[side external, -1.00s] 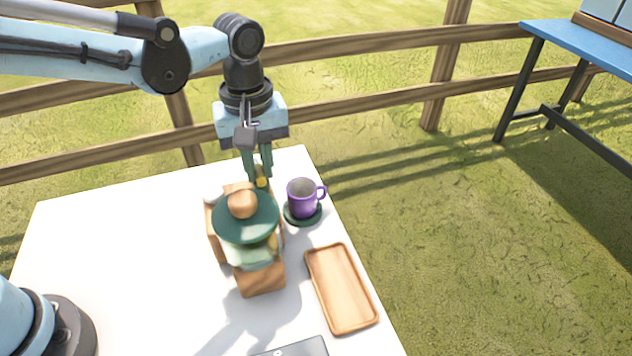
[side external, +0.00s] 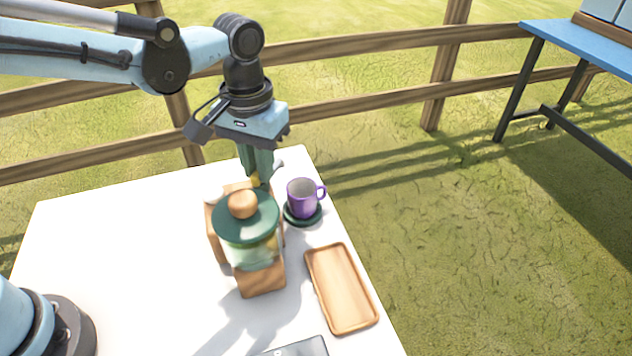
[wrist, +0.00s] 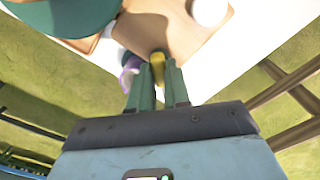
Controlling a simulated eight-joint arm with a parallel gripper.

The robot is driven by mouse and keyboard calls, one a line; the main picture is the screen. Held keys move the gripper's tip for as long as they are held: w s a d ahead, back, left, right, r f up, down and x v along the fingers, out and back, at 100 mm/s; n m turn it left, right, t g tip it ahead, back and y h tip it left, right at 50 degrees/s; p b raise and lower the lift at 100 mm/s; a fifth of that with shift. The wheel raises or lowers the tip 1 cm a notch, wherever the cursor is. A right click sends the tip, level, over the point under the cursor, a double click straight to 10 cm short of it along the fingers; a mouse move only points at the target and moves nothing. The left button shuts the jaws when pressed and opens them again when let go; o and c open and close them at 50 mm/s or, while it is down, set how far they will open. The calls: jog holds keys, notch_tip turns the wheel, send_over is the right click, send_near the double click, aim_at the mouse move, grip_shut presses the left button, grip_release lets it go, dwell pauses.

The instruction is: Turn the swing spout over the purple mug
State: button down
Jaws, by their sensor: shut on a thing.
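The purple mug (side external: 302,199) stands upright on a dark green coaster (side external: 289,217) near the table's right edge; a bit of it shows left of my fingers in the wrist view (wrist: 128,73). The dispenser has a wooden body (side external: 259,281), a glass jar and a green lid (side external: 233,222) with a wooden knob. My gripper (side external: 259,180) points down behind the dispenser, left of the mug, shut on a small yellow part (wrist: 158,62), apparently the swing spout. Fingers and lid hide most of the spout, so I cannot tell whether its outlet is over the mug.
A wooden tray (side external: 341,289) lies in front of the mug, with a grey flat object (side external: 302,348) at the table's front edge. A white round thing (wrist: 208,11) sits on the wood. The white table (side external: 110,245) is clear at left. A wooden fence stands behind.

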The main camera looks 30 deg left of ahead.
jog(key=m, duration=0.4)
jog(key=shift+m, duration=2.9)
jog(key=c, duration=1.1)
grip_release()
notch_tip(320, 180, up, 12)
jog(key=shift+r, duration=0.1)
